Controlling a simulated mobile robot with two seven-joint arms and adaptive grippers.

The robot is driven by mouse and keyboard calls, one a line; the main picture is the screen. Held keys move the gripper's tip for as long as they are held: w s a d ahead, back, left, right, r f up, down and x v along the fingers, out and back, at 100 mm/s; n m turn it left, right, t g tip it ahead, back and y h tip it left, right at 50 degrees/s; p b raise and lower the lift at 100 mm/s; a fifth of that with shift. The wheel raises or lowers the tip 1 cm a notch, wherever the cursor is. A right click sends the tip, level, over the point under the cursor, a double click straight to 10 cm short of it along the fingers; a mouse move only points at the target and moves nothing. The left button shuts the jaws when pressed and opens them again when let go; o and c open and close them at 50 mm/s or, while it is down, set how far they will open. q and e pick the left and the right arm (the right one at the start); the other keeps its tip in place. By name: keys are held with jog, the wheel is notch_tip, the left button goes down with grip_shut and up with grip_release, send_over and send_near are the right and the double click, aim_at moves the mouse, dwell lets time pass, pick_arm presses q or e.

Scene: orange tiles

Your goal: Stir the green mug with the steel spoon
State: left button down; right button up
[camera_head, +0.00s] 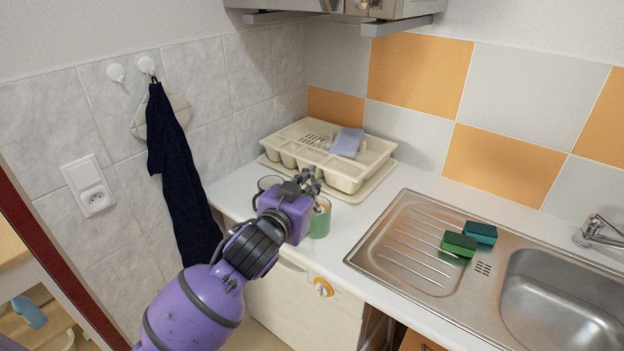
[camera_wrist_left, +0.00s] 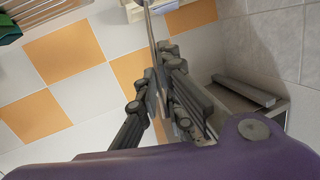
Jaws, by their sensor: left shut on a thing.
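The green mug (camera_head: 320,224) stands upright on the white counter, below and just right of my left gripper, which hides part of it. My left gripper (camera_head: 310,180) is above the mug's rim. In the left wrist view my left gripper (camera_wrist_left: 155,90) is shut on the thin steel spoon (camera_wrist_left: 150,32), whose shaft runs up out of the fingers. In the head view the spoon is mostly hidden by the gripper, and I cannot tell how deep it reaches into the mug.
A cream dish rack (camera_head: 345,182) with a grey-blue cloth (camera_head: 347,142) is behind. The steel sink (camera_head: 395,255) on the right holds a green sponge (camera_head: 458,244) and a teal sponge (camera_head: 481,232). Wall cabinets (camera_head: 400,22) hang above.

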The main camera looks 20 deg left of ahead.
pick_arm(q)
notch_tip(320, 180, down, 6)
jog(key=w+b, duration=0.2)
jog(key=shift+w+a+f, duration=0.15)
jog(key=shift+w+a, duration=0.05)
jog(key=shift+w, duration=0.1)
dwell(0.6)
